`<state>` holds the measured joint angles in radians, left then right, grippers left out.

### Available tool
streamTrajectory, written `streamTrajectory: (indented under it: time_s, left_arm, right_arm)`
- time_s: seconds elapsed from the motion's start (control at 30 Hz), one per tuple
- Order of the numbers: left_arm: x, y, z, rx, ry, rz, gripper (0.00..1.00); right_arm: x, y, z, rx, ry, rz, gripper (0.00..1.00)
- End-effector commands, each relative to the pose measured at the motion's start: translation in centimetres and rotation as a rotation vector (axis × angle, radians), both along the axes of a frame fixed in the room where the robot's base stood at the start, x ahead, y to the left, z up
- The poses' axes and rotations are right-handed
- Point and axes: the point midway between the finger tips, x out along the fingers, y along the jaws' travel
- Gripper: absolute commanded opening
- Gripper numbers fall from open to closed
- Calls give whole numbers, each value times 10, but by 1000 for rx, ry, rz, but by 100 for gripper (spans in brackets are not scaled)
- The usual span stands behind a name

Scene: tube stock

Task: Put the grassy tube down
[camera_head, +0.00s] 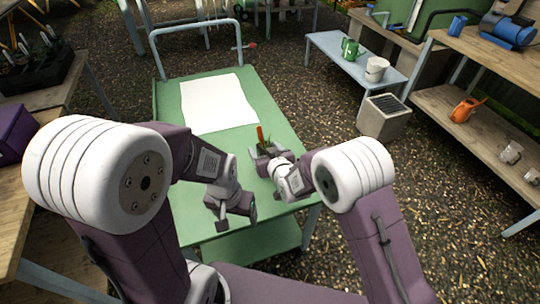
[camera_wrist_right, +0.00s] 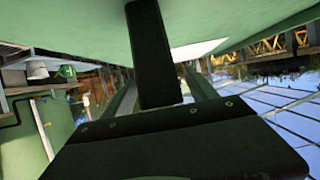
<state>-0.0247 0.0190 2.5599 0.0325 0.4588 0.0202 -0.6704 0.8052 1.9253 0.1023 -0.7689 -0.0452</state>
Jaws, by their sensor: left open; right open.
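In the head view, a small upright red-orange piece (camera_head: 260,134) and a bit of green (camera_head: 266,145) show at my right gripper (camera_head: 264,152), near the right edge of the green cart top (camera_head: 185,165). I cannot tell whether either is the grassy tube. My right gripper is open; its own wrist and jaws partly hide what is there. The right wrist view shows a dark finger (camera_wrist_right: 155,60) and no clear tube. My left gripper (camera_head: 236,213) is open and empty over the front part of the cart top.
A white sheet (camera_head: 217,103) lies flat on the far part of the cart, clear of objects. A blue-grey bench (camera_head: 345,65) with a green can (camera_head: 350,48) and a pale pot (camera_head: 377,68) stands at the back right. Wooden shelves (camera_head: 485,60) are at the right.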

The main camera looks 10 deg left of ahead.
Motion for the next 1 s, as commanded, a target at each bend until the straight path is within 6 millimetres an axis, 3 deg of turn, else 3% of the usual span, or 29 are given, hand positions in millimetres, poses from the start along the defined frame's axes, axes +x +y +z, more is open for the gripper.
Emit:
streamTrajectory:
  time_s: [0.2, 0.43, 0.9, 0.97, 1.0]
  left_arm:
    - [0, 0, 7, 0, 0, 0, 78]
    - [0, 0, 9, 0, 0, 0, 78]
    - [0, 0, 9, 0, 0, 0, 78]
    - [0, 0, 9, 0, 0, 0, 78]
    - [0, 0, 9, 0, 0, 0, 78]
  right_arm:
    - [-39, -26, 21, -1, 1, 0, 67]
    - [-69, -46, 35, 1, 1, 0, 67]
    - [-76, -51, 38, 1, 1, 0, 67]
    - [-74, -57, 37, -7, 13, -12, 67]
    - [-72, -70, 35, -23, 43, -35, 67]
